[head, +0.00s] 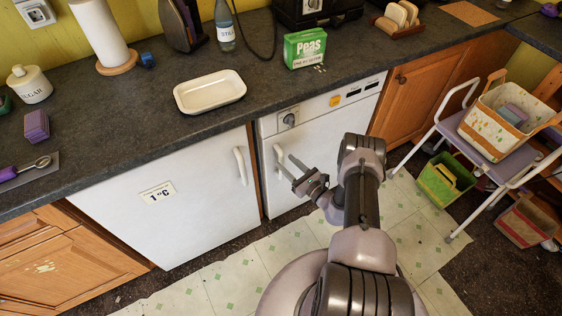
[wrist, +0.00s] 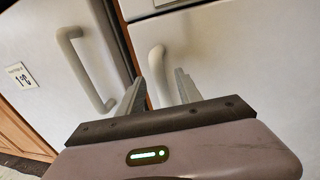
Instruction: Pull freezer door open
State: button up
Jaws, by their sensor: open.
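Two white doors stand side by side under the counter. The right one, which I take as the freezer door (head: 305,150), is shut, below a panel with a dial. Its pale upright handle (head: 279,158) is near its left edge. My gripper (head: 290,169) is open and empty in front of this handle. In the wrist view the freezer handle (wrist: 158,66) shows between the fingers of my gripper (wrist: 160,85), its lower part hidden. I cannot tell whether the fingertips reach around it or touch it.
The left white door (head: 190,195), labelled 1 °C, is shut; its handle (head: 240,166) is close by on the left. Tiled floor before the doors is clear.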

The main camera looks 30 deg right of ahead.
aim_at(283, 160)
jog(key=shift+b+x, duration=0.4)
jog(key=shift+x, duration=1.55)
grip_shut()
